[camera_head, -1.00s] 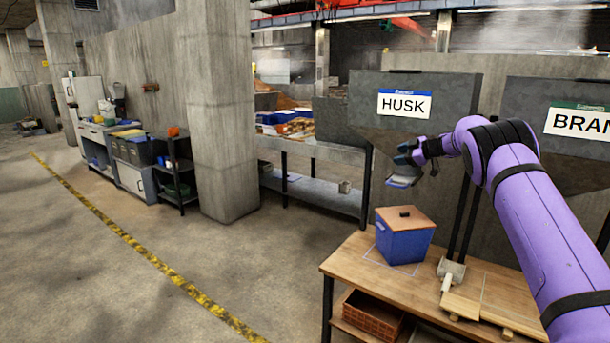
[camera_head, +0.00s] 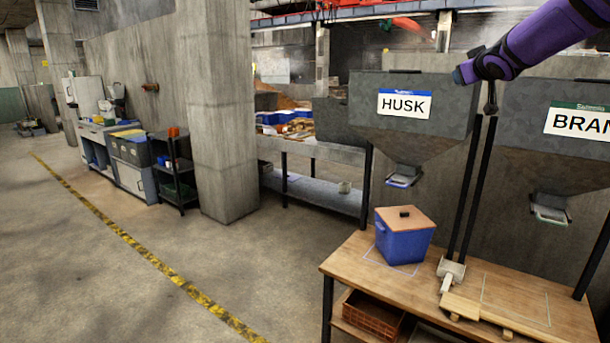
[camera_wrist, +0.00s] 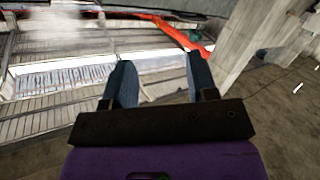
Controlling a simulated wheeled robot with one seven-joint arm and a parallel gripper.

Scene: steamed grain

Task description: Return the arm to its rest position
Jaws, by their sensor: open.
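My purple arm reaches in from the upper right of the head view, raised in front of the tops of the hoppers. My gripper shows in the wrist view (camera_wrist: 160,75), with its two dark fingers spread apart and nothing between them. It points toward the ceiling beams and a concrete pillar. In the head view the fingers cannot be made out clearly near the arm's end.
The HUSK hopper (camera_head: 420,130) and BRAN hopper (camera_head: 560,150) stand above a wooden table (camera_head: 460,260). A blue box with a wooden lid (camera_head: 404,235) and a pale scoop-like tool (camera_head: 450,272) rest on it. A concrete pillar (camera_head: 215,110) stands left; open floor lies beyond.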

